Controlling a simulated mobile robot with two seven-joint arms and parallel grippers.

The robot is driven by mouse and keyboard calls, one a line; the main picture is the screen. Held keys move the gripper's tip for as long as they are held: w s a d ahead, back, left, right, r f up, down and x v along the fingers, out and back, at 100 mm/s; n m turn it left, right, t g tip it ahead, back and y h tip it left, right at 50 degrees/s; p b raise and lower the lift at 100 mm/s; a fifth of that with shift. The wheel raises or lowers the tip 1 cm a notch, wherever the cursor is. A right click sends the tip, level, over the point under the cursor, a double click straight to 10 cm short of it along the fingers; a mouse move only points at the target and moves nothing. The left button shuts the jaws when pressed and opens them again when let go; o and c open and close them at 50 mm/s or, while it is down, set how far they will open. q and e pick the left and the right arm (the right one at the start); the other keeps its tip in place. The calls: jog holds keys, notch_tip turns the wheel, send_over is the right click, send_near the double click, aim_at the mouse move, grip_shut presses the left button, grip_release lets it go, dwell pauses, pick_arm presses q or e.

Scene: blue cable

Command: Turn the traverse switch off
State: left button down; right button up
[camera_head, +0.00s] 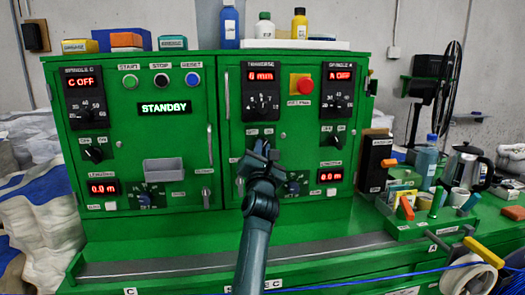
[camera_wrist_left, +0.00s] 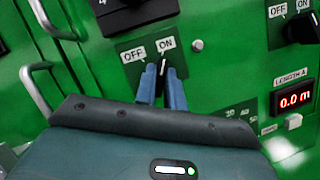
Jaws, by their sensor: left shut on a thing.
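The traverse switch (camera_wrist_left: 163,68) is a black knob below the OFF and ON labels on the green cabinet. In the left wrist view its white pointer mark leans toward ON. My left gripper (camera_wrist_left: 162,86) has its two blue fingers on either side of the knob, shut on it. In the head view the left gripper (camera_head: 262,152) is just below the traverse panel (camera_head: 261,92), whose red display reads 0 mm. It hides most of the switch there. My right gripper is in neither view.
The green cabinet (camera_head: 110,215) also carries a spindle C switch (camera_head: 94,153), a spindle A switch (camera_head: 328,141) and a red stop button (camera_head: 300,84). A metal door handle (camera_wrist_left: 40,15) is left of my left gripper. A kettle (camera_head: 464,170) and bottles stand at the right.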

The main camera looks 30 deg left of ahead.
pick_arm(q)
jog(key=shift+w+d+r+n+g+y+b, duration=0.1)
jog(key=shift+n+g+y+b, duration=1)
jog(key=shift+n+b, duration=2.3)
jog(key=shift+s+n+g+y+b, duration=0.1)
jog(key=shift+n+g+y+b, duration=0.6)
jog(key=shift+n+y+b, duration=2.45)
jog(key=shift+w+d+r+n+g+h+b, duration=0.1)
jog(key=shift+n+g+h+b, duration=0.65)
jog(key=shift+n+b, duration=2.9)
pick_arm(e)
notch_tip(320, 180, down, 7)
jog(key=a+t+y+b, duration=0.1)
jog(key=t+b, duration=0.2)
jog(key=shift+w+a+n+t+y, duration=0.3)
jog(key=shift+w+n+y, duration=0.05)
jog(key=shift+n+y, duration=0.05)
pick_arm(q)
jog(key=m, duration=0.2)
jog(key=shift+m, duration=0.3)
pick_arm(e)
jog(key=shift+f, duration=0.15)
pick_arm(q)
jog(key=c, duration=1.5)
grip_release()
jog(key=shift+a+f, duration=0.1)
jog(key=shift+f, duration=0.05)
